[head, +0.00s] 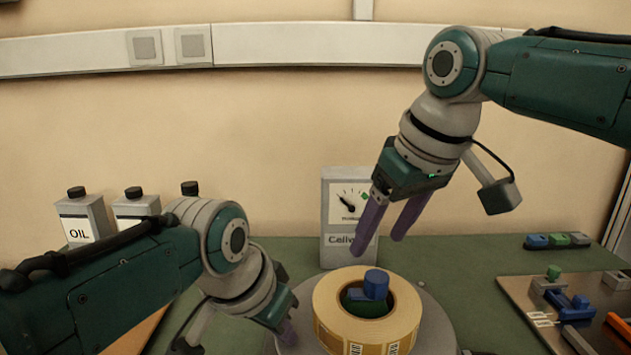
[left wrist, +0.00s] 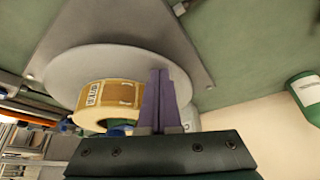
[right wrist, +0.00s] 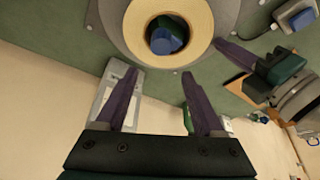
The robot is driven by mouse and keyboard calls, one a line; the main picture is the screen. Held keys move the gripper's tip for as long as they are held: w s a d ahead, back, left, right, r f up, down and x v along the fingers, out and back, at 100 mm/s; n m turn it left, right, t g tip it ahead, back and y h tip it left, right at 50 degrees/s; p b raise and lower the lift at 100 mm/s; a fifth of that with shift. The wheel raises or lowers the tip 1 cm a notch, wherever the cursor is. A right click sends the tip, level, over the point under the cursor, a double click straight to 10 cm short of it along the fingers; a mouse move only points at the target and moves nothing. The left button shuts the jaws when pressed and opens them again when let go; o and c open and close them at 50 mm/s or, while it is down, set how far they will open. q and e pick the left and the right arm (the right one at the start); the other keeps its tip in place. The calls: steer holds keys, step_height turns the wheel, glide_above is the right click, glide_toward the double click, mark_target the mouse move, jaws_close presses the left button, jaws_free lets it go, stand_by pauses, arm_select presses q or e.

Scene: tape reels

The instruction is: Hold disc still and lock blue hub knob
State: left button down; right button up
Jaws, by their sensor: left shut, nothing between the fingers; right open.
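The blue hub knob (head: 376,283) stands in the middle of a tan tape reel (head: 326,299), which lies on a round grey disc (head: 436,327). The knob also shows inside the reel in the right wrist view (right wrist: 165,42). My left gripper (head: 288,332) is shut and empty at the left edge of the disc; its purple fingers overlap the disc (left wrist: 75,70) in the left wrist view, and I cannot tell whether they touch it. My right gripper (head: 379,243) is open and empty, above and behind the reel, with its fingers pointing down.
A grey gauge box (head: 336,192) stands behind the disc. Oil cans (head: 84,214) stand at the back left. A board with coloured clamps (head: 520,300) lies at the right, and small blue and green blocks (head: 557,240) lie behind it.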

mark_target(375, 276)
stand_by(0.3)
steer(key=m, duration=0.1)
steer(key=m+h, duration=0.1)
steer(key=shift+w+a+f+m, duration=0.1)
steer(key=shift+a+f+m, duration=0.2)
steer(key=shift+a+m, duration=0.1)
steer(key=m, duration=0.1)
steer(key=m+h, duration=0.1)
steer(key=m, duration=0.1)
steer(key=shift+d+f+t, duration=0.2)
steer(key=shift+f+t, duration=0.1)
steer(key=shift+f, duration=0.05)
steer(key=shift+d+f, duration=0.1)
steer(key=shift+f, duration=2)
steer(key=n+y, duration=0.1)
steer(key=n, duration=0.2)
steer(key=n+y, duration=0.1)
steer(key=n, duration=0.2)
steer(key=shift+n+g, duration=0.4)
steer(key=shift+f, duration=0.4)
